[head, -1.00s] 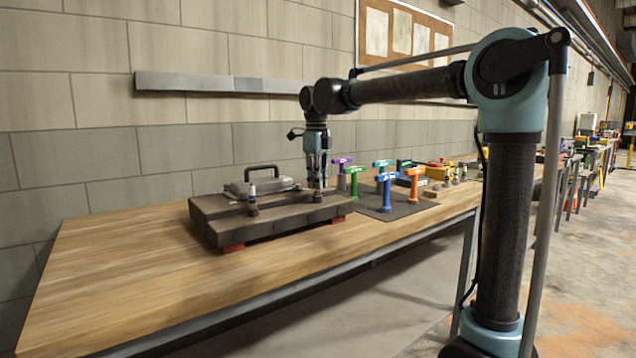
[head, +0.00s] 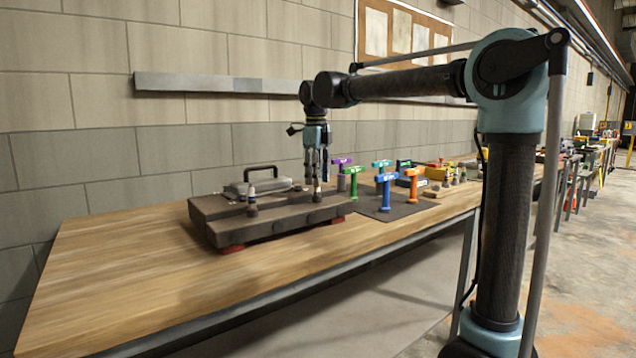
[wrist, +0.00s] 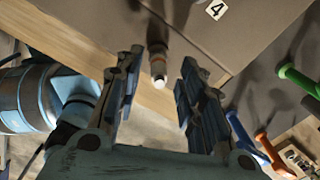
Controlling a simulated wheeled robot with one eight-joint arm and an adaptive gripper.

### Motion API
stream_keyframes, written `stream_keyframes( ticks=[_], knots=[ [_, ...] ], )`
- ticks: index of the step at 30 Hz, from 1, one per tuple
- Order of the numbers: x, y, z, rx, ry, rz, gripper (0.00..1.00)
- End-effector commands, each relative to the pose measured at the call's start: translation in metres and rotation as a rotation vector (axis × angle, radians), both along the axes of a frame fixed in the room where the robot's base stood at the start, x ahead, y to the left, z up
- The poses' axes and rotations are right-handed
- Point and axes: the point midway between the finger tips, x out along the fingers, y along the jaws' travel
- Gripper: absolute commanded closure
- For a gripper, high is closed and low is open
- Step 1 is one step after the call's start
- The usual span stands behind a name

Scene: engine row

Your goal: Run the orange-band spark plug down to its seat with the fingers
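A spark plug (wrist: 158,68) with a pale tip stands in the block near the label 4 in the wrist view. It shows a dull brownish-orange band, though the color is hard to read. In the head view it stands upright at the right end of the dark engine block (head: 228,228), its top (head: 317,187) just below my gripper (head: 317,176). In the wrist view my gripper (wrist: 157,82) is open, its two fingers on either side of the plug with gaps. How deep the plug sits is not clear.
Another plug (head: 251,203) stands in the left part of the block. A grey part with a black handle (head: 261,178) lies behind. Colored T-handled tools (head: 386,190) stand on a dark mat (head: 405,212) at the right. The bench's left part (head: 130,260) is clear.

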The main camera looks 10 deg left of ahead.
Motion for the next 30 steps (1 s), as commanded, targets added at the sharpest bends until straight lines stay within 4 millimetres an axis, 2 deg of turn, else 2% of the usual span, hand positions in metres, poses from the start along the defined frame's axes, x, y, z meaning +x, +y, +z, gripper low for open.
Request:
stream_keyframes(
  ticks=[12,21,23,30],
  knots=[
    [-0.001,0.001,0.076,0.000,0.000,0.000,0.64],
    [-0.001,0.001,0.103,0.000,0.001,0.007,0.63],
    [-0.001,0.001,0.110,0.000,0.004,0.037,0.63],
    [0.002,0.002,0.155,0.003,0.028,0.289,0.63]
  ],
)
